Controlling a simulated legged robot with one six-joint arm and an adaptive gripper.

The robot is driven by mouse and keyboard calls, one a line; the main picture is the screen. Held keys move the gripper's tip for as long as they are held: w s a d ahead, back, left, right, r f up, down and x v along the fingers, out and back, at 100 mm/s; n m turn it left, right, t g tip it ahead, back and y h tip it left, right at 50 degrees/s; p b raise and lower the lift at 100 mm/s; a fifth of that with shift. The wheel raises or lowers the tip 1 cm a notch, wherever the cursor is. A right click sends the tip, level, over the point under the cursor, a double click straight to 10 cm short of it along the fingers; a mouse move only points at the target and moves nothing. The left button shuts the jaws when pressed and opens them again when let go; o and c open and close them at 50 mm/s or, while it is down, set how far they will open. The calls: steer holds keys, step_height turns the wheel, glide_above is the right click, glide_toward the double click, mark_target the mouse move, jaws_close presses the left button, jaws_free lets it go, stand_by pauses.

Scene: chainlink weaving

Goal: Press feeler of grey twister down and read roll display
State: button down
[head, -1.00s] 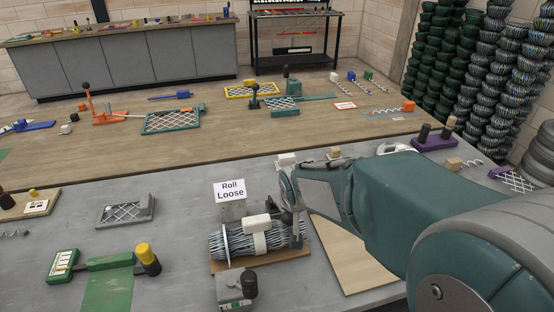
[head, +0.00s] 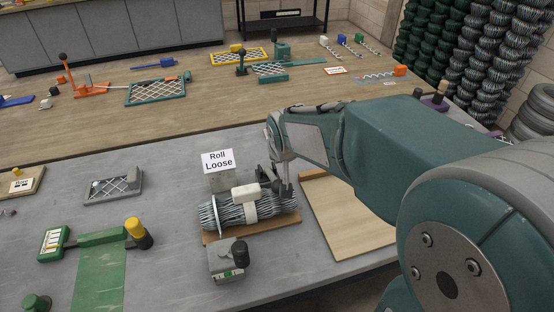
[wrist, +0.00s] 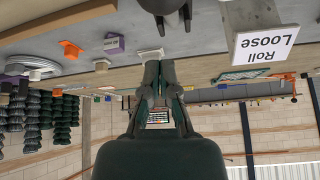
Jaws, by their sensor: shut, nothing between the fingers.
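A bundle of grey wire (head: 222,217) lies on a brown board, with a pale disc near its left end and a white block (head: 245,193) on a white band on top. A white sign behind it reads "Roll Loose" (head: 218,161); it also shows upside down in the wrist view (wrist: 266,43). In front stands a small grey box (head: 226,264) with a black knob (head: 240,252) and a green mark. My gripper (head: 283,190) is shut and empty, at the roll's right end; whether it touches is unclear. In the wrist view, my fingertips (wrist: 159,63) point toward the table.
A pale wooden board (head: 345,222) lies right of the roll. A green device with a yellow knob (head: 135,227) and a grey mesh tray (head: 113,187) stand left. A wooden table with coloured mesh frames is behind. Bare grey tabletop lies left of the roll.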

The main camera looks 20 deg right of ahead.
steer(key=s+r+n, duration=0.1)
steer(key=s+r, duration=0.2)
steer(key=s, duration=0.7)
steer(key=s+r+n, duration=0.1)
steer(key=s+r, duration=0.2)
steer(key=s, duration=0.8)
steer(key=shift+s+a+g+y, duration=0.2)
steer(key=shift+a+g+y, duration=0.1)
stand_by(0.8)
